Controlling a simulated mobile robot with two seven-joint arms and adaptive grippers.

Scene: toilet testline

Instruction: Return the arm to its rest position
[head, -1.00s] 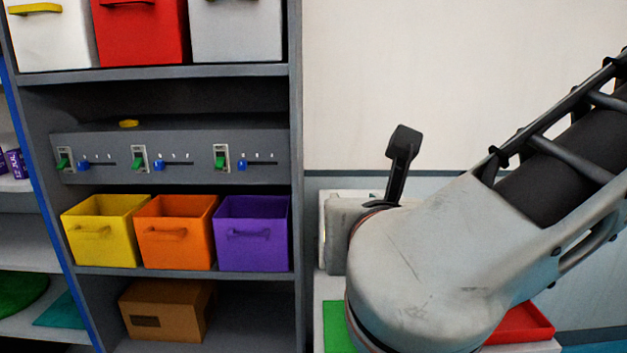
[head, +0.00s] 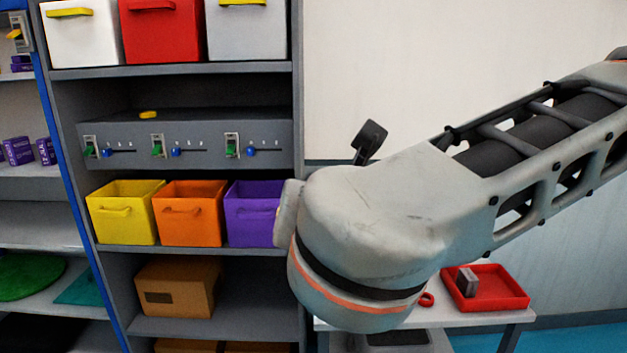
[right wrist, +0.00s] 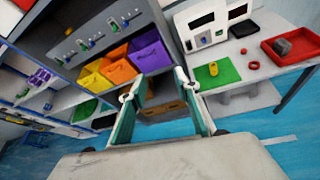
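My right arm comes in from the right in the head view, its large pale joint in front of the shelf's right edge and the white table (head: 470,318). The right gripper (right wrist: 158,82) shows in the right wrist view. Its two fingers are spread apart with nothing between them. It hangs over free space in front of the shelf unit and the table. In the head view the arm hides most of the table, and I cannot make out the gripper's fingertips there. My left gripper is in neither view.
The grey shelf unit (head: 298,100) holds a yellow bin (head: 122,222), an orange bin (head: 188,222), a purple bin (head: 250,222) and a switch panel (head: 190,130). A red tray (head: 510,290) with a grey block (head: 467,282) is on the table. A white machine (right wrist: 185,18) stands behind a green mat (right wrist: 230,74).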

